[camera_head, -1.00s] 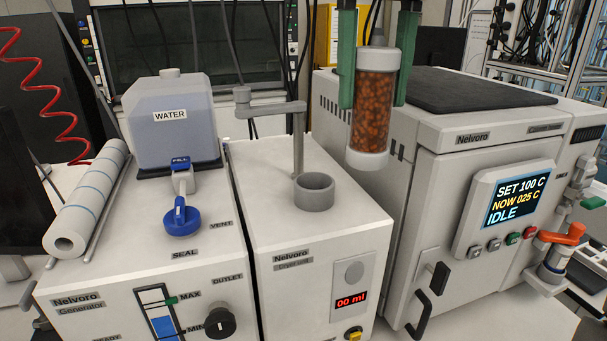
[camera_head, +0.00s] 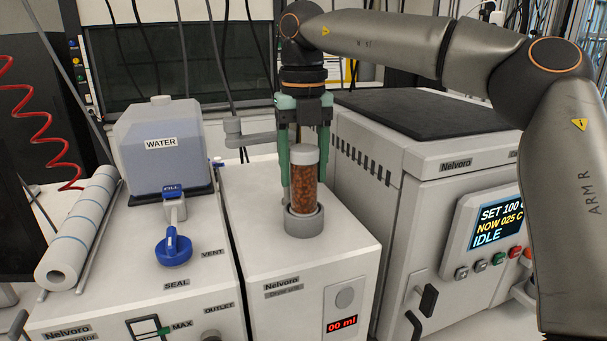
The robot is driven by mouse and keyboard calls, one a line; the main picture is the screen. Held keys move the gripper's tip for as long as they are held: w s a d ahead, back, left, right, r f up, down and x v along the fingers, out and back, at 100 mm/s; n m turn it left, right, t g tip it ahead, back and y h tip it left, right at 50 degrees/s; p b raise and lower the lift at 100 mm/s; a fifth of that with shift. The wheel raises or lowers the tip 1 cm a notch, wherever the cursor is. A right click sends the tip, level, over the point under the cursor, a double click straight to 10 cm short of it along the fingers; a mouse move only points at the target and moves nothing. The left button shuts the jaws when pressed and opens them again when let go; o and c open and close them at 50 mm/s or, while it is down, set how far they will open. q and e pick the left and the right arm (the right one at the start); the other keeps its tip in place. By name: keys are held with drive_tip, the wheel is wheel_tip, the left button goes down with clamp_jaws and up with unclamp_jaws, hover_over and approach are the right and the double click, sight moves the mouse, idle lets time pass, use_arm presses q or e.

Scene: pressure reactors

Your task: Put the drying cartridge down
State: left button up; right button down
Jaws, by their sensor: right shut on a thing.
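The drying cartridge (camera_head: 303,192) is a clear cylinder of orange-brown beads with a light cap. It stands upright with its lower end in the grey round socket (camera_head: 304,224) on top of the drying unit (camera_head: 345,252). Whether it is fully seated I cannot tell. My right gripper (camera_head: 303,160) points down from above, its green fingers on either side of the cartridge's upper part, shut on it. My left gripper is not in view.
A grey swing arm on a post (camera_head: 240,140) stands just behind and left of the socket. The generator's water tank (camera_head: 160,150) and blue fill valve (camera_head: 173,247) are at left. The oven (camera_head: 420,180) stands close on the right.

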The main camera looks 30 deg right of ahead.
sight(304, 148)
drive_tip(key=shift+f, duration=0.65)
drive_tip(key=shift+f, duration=0.3)
drive_tip(key=shift+c, duration=0.6)
unclamp_jaws()
wheel_tip(304, 148, up, 7)
drive_tip(key=shift+f, duration=0.15)
drive_tip(key=shift+r, duration=0.65)
